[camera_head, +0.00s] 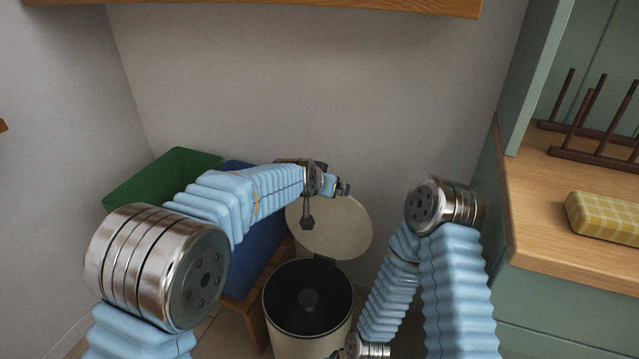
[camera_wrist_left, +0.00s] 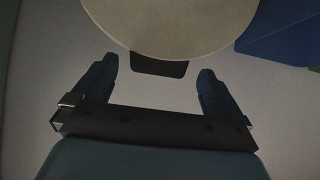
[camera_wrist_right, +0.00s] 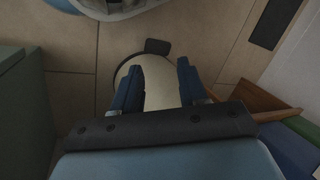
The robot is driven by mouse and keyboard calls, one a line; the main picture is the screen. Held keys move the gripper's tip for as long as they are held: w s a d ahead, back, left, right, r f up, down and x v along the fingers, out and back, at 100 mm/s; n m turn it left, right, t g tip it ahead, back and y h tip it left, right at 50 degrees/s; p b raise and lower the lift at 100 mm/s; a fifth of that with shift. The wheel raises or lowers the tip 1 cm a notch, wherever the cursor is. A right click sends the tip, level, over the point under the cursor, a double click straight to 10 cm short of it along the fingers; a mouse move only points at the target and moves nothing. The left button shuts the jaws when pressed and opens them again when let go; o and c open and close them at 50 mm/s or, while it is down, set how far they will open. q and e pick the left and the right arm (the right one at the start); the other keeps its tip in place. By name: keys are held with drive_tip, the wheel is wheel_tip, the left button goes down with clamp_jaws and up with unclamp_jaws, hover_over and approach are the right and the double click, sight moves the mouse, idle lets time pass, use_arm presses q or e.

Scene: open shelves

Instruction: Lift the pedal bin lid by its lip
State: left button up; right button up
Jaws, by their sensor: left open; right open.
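The cream pedal bin (camera_head: 285,337) stands on the floor with its dark inside showing. Its round cream lid (camera_head: 335,230) is tilted up, close to upright, behind the opening. In the left wrist view the lid (camera_wrist_left: 175,25) fills the top, with its dark lip (camera_wrist_left: 158,68) between my open left fingers, apart from both. My left gripper (camera_head: 342,187) is at the lid's upper edge in the head view. My right gripper (camera_wrist_right: 157,80) is open, low in front of the bin; the bin's body (camera_wrist_right: 157,72) and dark pedal (camera_wrist_right: 157,46) show beyond its fingers.
A green bin (camera_head: 160,178) and a blue bin (camera_head: 260,240) stand left of the pedal bin, by a wooden stand (camera_head: 245,310). A wooden counter (camera_head: 545,225) with a rack and a yellow checked sponge (camera_head: 605,217) is at right. A wooden shelf (camera_head: 270,5) hangs above.

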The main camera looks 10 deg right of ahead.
use_arm(q)
drive_tip(key=b+v, duration=0.1)
drive_tip(key=v, duration=1.2)
drive_tip(key=shift+s, duration=0.15)
drive_tip(key=shift+a, duration=0.1)
